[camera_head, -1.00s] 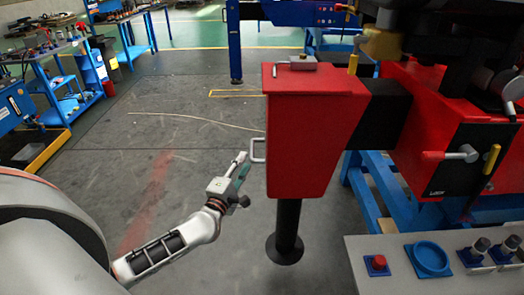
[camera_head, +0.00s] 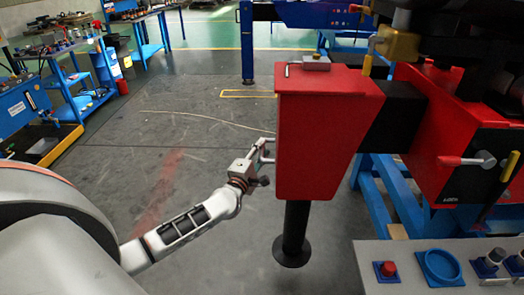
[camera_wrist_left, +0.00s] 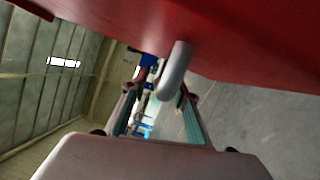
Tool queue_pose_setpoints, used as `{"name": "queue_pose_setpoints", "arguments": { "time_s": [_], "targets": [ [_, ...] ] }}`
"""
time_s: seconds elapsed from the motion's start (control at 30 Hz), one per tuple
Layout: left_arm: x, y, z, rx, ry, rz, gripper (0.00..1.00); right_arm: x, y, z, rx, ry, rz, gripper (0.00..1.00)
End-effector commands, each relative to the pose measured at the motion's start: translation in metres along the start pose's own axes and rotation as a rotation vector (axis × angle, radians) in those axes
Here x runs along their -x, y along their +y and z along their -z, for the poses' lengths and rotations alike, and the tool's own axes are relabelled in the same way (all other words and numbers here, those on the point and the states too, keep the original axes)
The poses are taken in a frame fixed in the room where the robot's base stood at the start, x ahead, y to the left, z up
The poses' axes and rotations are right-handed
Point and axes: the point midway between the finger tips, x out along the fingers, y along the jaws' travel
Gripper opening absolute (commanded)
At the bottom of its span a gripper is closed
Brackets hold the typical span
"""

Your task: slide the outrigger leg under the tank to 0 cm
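The outrigger leg is a red box (camera_head: 318,135) with a white bar handle (camera_head: 270,160) on its left side and a black foot (camera_head: 292,252) below. A black beam (camera_head: 393,120) joins it to a red housing (camera_head: 440,125) at the right, with a length of beam exposed between them. My left gripper (camera_head: 261,151) is at the handle. In the left wrist view the grey handle (camera_wrist_left: 175,72) lies between the two spread fingers (camera_wrist_left: 160,105), under the red box (camera_wrist_left: 220,35). Contact cannot be told. My right gripper is not in view. I cannot identify the tank.
A white-handled lever (camera_head: 465,160) and a yellow lever (camera_head: 508,178) are on the red housing. A control panel (camera_head: 425,282) with a red button is at front right. Blue trestles (camera_head: 375,205) stand below the beam. The floor left of the leg is clear.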

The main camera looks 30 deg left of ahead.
Motion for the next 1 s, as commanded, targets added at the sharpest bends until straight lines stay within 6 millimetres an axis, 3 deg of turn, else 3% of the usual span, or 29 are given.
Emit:
{"name": "queue_pose_setpoints", "arguments": {
  "time_s": [0.07,0.17,0.2,0.37,0.57,0.83,0.9,1.0],
  "targets": [
    [0.0,0.0,0.0,0.0,0.0,0.0,0.26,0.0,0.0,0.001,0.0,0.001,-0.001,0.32],
    [0.0,0.0,0.0,0.0,0.0,0.0,0.0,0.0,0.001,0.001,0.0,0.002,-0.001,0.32],
    [0.0,0.0,0.0,0.0,0.0,0.0,0.0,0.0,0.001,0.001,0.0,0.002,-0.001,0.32],
    [0.0,0.0,-0.001,0.0,0.0,0.0,0.0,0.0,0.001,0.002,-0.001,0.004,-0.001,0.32],
    [-0.008,-0.001,-0.022,0.002,-0.004,-0.001,0.0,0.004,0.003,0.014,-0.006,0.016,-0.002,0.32],
    [-0.009,-0.005,-0.028,0.0,-0.011,0.001,0.0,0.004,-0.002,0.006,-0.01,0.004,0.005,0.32],
    [-0.009,-0.006,-0.028,0.0,-0.01,0.002,0.25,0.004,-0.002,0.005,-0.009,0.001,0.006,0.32],
    [-0.009,-0.005,-0.026,0.0,-0.007,0.001,0.29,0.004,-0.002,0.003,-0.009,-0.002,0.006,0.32]
  ]
}}
